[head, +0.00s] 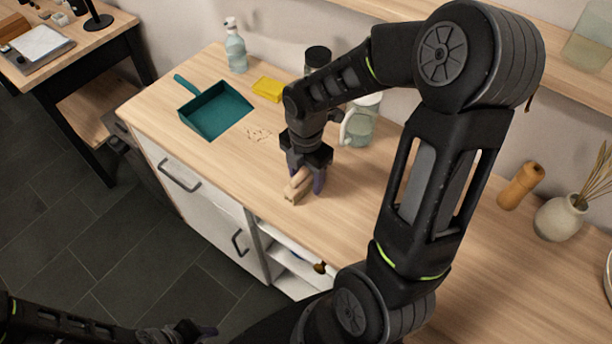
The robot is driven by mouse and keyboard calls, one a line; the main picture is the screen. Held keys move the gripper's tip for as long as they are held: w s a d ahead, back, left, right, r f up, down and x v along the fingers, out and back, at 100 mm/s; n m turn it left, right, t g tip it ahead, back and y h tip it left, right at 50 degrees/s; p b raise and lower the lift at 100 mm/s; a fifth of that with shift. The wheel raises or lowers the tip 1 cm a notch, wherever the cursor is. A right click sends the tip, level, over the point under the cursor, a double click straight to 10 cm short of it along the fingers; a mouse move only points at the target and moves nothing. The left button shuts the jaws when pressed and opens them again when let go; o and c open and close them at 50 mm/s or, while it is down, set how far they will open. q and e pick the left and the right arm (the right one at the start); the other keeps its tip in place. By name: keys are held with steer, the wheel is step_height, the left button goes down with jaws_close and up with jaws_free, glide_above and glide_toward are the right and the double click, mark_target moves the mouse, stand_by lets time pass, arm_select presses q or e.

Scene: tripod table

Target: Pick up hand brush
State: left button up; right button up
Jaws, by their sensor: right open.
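The hand brush (292,192), a light wooden block as far as it shows, is on the wooden counter near its front edge. My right gripper (304,189) points down over it, with its jaws open and the fingers around the brush. The gripper hides part of the brush, and I cannot tell whether the fingers touch it. My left gripper (182,333) is low at the bottom left, in front of the counter and away from the brush. Its jaws are too dark to read.
A teal dustpan (215,112), crumbs (259,134), a yellow sponge (268,89) and a spray bottle (235,50) are at the left of the counter. A glass jar (361,124) stands behind my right gripper.

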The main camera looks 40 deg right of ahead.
stand_by(0.6)
jaws_close()
stand_by(0.4)
